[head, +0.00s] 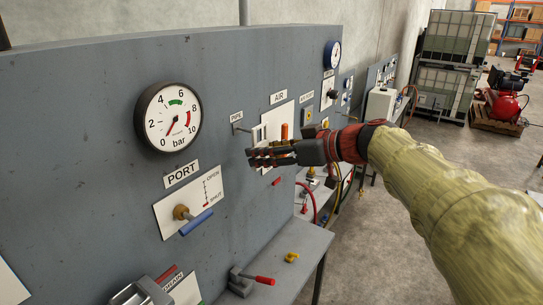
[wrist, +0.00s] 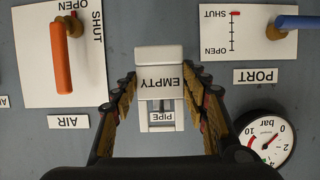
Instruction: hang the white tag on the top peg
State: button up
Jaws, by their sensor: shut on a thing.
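The white tag (wrist: 159,80) reads EMPTY, upside down in the wrist view, and has an open frame at its lower end there. The PIPE label shows through that frame. My gripper (wrist: 162,84) is shut on the tag, with a finger on each side. In the head view my gripper (head: 252,157) is close to the grey panel, and the tag (head: 259,134) stands up above its fingers. A thin grey peg (head: 241,129) sticks out of the panel below the PIPE label, just left of the tag. I cannot tell whether tag and peg touch. The wrist view does not clearly show the peg.
An orange handle (wrist: 61,58) on the AIR plate is close to my gripper. A blue PORT handle (head: 196,222) and a pressure gauge (head: 168,123) are on the panel to the left. A bench (head: 290,244) with a red-handled clamp (head: 250,281) is below.

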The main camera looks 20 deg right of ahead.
jog(key=x, duration=0.3)
jog(key=p+x, duration=0.1)
jog(key=shift+w+a+r, duration=0.2)
jog(key=shift+r, duration=0.15)
jog(key=shift+f, duration=0.1)
dwell(0.5)
dwell(0.4)
jog(key=o, duration=1.1)
jog(key=shift+o, duration=0.2)
